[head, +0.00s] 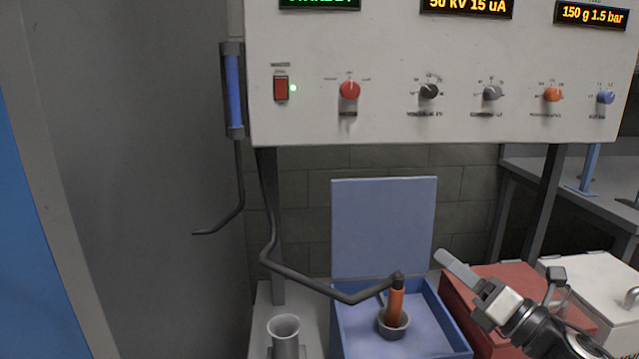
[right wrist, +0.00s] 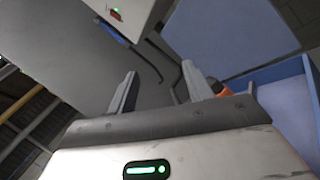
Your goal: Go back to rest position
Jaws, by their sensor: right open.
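My right gripper (head: 447,257) comes in from the lower right in the head view. It is open and empty, above the red box and to the right of the blue open box (head: 460,333). In the right wrist view its two fingers (right wrist: 160,79) stand apart with nothing between them. An orange-handled tool (head: 396,304) on a dark hose stands upright in a round grey cup (head: 394,329) inside the blue box. The gripper is apart from it. An orange part (right wrist: 216,87) shows behind one finger in the right wrist view. My left gripper is not in view.
A white control panel (head: 400,120) with knobs and displays hangs above. A grey cylindrical cup (head: 284,328) stands left of the blue box. A red box (head: 508,275) and a white box (head: 590,277) stand to the right. A dark hose (head: 268,220) crosses the space below the panel.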

